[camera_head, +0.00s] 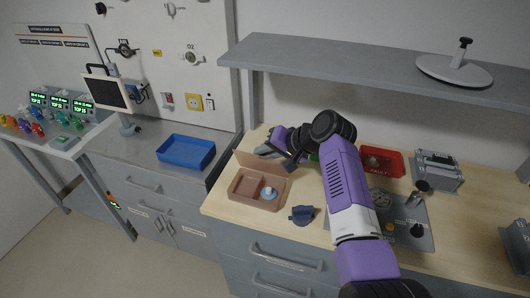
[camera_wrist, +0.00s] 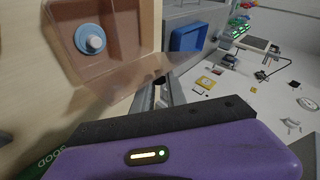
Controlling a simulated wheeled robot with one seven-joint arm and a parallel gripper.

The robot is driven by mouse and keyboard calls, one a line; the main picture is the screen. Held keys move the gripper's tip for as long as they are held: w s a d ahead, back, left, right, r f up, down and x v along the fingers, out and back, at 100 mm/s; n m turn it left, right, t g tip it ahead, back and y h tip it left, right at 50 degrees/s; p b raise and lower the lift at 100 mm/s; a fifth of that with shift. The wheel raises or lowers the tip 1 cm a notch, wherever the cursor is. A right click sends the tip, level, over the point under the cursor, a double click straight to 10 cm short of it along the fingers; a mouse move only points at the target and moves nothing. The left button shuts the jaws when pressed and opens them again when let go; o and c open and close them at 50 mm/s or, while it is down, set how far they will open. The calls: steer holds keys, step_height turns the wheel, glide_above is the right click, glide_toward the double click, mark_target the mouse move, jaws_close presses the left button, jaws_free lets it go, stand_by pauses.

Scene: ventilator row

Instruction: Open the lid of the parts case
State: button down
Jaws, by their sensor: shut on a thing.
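The parts case (camera_head: 235,190) is a brown box on the wooden bench top, left of my arm. Its lid (camera_head: 260,163) stands raised along the far side of the case. My gripper (camera_head: 273,149) is at the upper edge of the lid. In the wrist view, the case's open inside (camera_wrist: 78,72) shows at upper left with a round blue-and-white part (camera_wrist: 92,40) in one compartment. There the fingers (camera_wrist: 160,92) are shut at the edge of the see-through brown lid (camera_wrist: 130,78). The exact contact is partly hidden by my gripper body.
A dark blue item (camera_head: 303,214) lies near the bench's front edge, right of the case. A red tray (camera_head: 381,161) and a grey box (camera_head: 438,172) stand behind and right of my arm. A grey shelf (camera_head: 360,66) overhangs the bench. A blue tray (camera_head: 185,150) sits on the left counter.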

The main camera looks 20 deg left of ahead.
stand_by(0.4)
steer(key=c, duration=1.4)
jaws_free()
steer(key=shift+o, duration=0.2)
steer(key=shift+r, duration=0.1)
steer(key=shift+b+v, duration=0.4)
steer(key=shift+v, duration=3.45)
